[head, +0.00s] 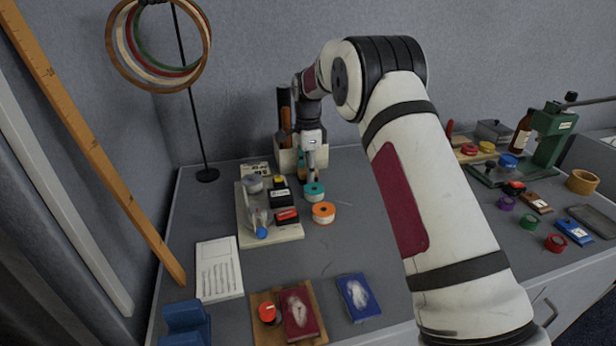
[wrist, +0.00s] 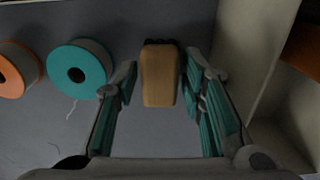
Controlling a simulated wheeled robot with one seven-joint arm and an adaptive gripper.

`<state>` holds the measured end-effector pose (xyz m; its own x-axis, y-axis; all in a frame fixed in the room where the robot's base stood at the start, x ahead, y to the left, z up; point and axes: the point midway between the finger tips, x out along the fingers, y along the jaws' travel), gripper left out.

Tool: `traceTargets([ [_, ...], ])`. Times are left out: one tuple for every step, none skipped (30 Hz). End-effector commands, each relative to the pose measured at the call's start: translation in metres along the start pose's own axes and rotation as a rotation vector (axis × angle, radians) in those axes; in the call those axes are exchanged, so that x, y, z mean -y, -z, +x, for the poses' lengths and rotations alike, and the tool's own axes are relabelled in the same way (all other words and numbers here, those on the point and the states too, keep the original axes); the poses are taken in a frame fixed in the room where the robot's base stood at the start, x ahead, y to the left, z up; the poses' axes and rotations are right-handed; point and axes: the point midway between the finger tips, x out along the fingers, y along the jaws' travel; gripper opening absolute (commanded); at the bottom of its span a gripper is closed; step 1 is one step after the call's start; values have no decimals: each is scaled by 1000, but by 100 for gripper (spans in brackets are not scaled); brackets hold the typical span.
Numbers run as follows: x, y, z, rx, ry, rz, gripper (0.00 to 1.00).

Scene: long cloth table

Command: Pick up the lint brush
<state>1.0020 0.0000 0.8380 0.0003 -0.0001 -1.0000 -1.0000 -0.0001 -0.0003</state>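In the wrist view a tan wooden block-shaped thing with a dark strip along its far end, which looks like the lint brush (wrist: 160,78), stands between the fingers of my gripper (wrist: 158,92). The fingers are open, one on each side of it, with a narrow gap showing on the left; on the right I cannot tell whether they touch. In the head view my gripper (head: 312,168) points down near the back of the table, beside a cream box. I cannot make out the brush there.
A teal spool (wrist: 78,72) and an orange spool (wrist: 14,70) lie left of the gripper in the wrist view. The cream box (wrist: 262,62) rises close on the right. In the head view, a tray (head: 282,233) with a bottle and small boxes lies left of the spools.

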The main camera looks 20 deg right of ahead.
Motion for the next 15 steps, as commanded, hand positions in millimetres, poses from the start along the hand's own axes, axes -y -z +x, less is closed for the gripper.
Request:
traceTargets([
  [0,0,0,0,0,0,37],
  [0,0,0,0,0,0,37],
  [0,0,0,0,0,0,28],
  [0,0,0,0,0,0,21],
  [0,0,0,0,0,0,14],
  [0,0,0,0,0,0,5],
  [0,0,0,0,0,0,0],
  [0,0,0,0,0,0,0],
  [0,0,-1,0,0,0,0],
  [0,0,-1,0,0,0,0],
  [0,0,-1,0,0,0,0],
  [0,0,-1,0,0,0,0],
  [0,0,-1,0,0,0,0],
  [0,0,-1,0,0,0,0],
  [0,0,-1,0,0,0,0],
])
